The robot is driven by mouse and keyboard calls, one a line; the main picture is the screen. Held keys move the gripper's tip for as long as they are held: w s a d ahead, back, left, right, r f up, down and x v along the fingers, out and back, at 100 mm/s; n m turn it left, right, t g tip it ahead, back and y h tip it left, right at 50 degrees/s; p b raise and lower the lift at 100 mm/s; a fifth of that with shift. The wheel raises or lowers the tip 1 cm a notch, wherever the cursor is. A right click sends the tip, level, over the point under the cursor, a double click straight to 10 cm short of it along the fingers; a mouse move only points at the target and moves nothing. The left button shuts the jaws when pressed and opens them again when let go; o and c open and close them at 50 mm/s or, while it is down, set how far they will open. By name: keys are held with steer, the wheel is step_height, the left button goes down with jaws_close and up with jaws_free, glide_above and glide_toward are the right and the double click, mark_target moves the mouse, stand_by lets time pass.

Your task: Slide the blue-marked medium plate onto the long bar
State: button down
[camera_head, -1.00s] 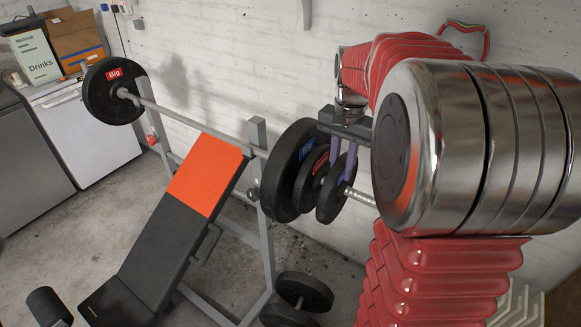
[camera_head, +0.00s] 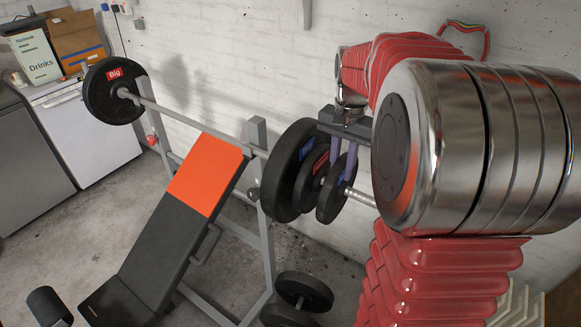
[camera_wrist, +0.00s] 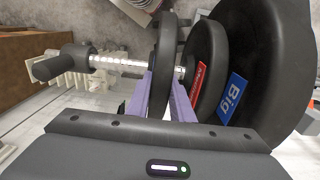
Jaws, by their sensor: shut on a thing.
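The long bar (camera_head: 190,120) lies across the rack. Its shiny right-hand sleeve (camera_head: 360,196) also shows in the wrist view (camera_wrist: 118,63). On that sleeve sit a big plate with a blue label (camera_head: 277,180) and, outside it, a plate with a red label (camera_wrist: 203,70). My gripper (camera_head: 342,172) is shut on the outermost black plate (camera_wrist: 165,50), its purple fingers on either side of the rim. The sleeve shows on both sides of this plate, so it appears to be around the bar.
A big plate with a red label (camera_head: 112,90) is at the bar's left end. A bench with an orange pad (camera_head: 205,172) stands below the bar. More weights (camera_head: 305,291) lie on the floor. A dark grey fitting (camera_wrist: 65,63) is near the sleeve's outer end. A brick wall is close behind.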

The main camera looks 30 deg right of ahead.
steer(key=shift+a+r, duration=0.1)
steer(key=shift+r, duration=0.1)
stand_by(0.4)
steer(key=shift+w+d+r, duration=0.1)
steer(key=shift+d+r, duration=0.15)
steer(key=shift+r, duration=0.15)
stand_by(0.7)
steer(key=shift+w+a+r, duration=0.1)
steer(key=shift+w+a, duration=0.15)
steer(key=shift+w, duration=0.3)
steer(key=shift+w+a, duration=0.25)
steer(key=shift+w, duration=0.25)
steer(key=c, duration=1.9)
jaws_free()
steer(key=o, duration=0.4)
steer(key=shift+s+a+f, duration=0.1)
steer(key=shift+s+f, duration=0.05)
steer(key=shift+f, duration=0.1)
steer(key=shift+s+f, duration=0.15)
steer(key=shift+f, duration=0.05)
step_height(320, 180, up, 14)
steer(key=shift+r, duration=0.2)
steer(key=shift+s, duration=0.1)
